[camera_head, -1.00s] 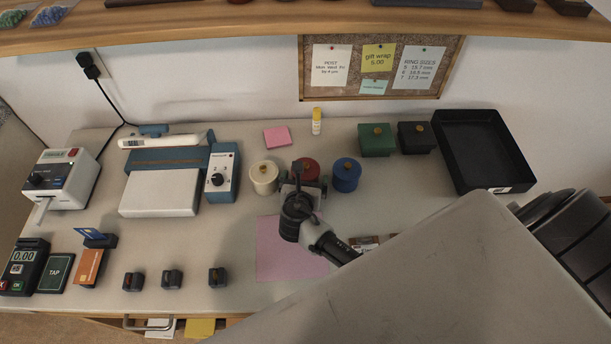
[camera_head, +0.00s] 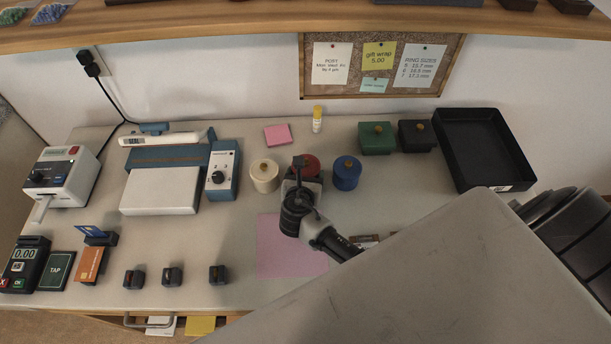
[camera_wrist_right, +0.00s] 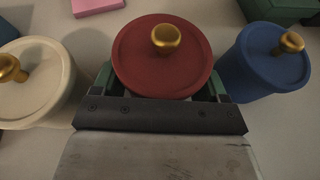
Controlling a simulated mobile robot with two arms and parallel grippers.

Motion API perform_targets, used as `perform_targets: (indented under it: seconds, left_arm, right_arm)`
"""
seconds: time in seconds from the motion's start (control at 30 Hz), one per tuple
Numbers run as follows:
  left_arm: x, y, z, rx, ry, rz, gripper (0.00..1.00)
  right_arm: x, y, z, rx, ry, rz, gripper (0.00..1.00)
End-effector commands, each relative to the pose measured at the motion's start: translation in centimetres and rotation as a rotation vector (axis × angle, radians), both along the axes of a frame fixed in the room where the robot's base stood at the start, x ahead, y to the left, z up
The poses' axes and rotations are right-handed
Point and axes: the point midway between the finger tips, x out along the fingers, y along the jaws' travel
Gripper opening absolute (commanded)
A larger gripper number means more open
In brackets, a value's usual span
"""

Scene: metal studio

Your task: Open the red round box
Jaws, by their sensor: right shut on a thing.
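The red round box (camera_head: 311,164) has a red lid with a gold knob. It stands between a cream round box (camera_head: 265,175) and a blue round box (camera_head: 347,173). In the right wrist view the red lid (camera_wrist_right: 140,65) fills the space between the fingers of my right gripper (camera_wrist_right: 162,80). In the head view my right gripper (camera_head: 303,172) covers the front of the red box. It is shut on the red box, around its sides near the lid. The box's lower part is hidden, so I cannot tell whether the lid is raised. My left gripper is not in view.
Green (camera_head: 377,138) and dark (camera_head: 416,137) boxes stand behind on the right, by a black tray (camera_head: 497,187). A pink mat (camera_head: 275,255) lies in front. A glue stick (camera_head: 317,120) stands behind. A scale (camera_head: 160,192) is at left. A shelf (camera_head: 230,30) overhangs the back.

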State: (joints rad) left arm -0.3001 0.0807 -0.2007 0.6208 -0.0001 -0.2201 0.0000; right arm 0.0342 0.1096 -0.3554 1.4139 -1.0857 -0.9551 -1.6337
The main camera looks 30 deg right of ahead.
Motion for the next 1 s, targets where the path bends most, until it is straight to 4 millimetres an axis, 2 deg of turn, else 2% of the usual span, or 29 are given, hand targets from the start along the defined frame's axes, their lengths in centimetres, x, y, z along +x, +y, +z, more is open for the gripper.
perform_targets:
  seconds: [0.2,0.7,0.9,1.0]
  left_arm:
    - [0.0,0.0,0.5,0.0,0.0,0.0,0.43]
    - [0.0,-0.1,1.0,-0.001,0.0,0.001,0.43]
    - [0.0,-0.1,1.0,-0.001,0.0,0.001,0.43]
    - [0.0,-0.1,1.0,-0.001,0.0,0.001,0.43]
  right_arm:
    - [0.0,-0.1,3.7,0.0,-0.005,0.0,0.51]
    - [-8.5,-3.2,8.7,-0.003,0.0,0.001,0.51]
    - [-10.5,-3.9,10.0,-0.002,0.001,0.0,0.51]
    - [-10.9,-4.0,10.3,-0.002,-0.001,0.0,0.51]
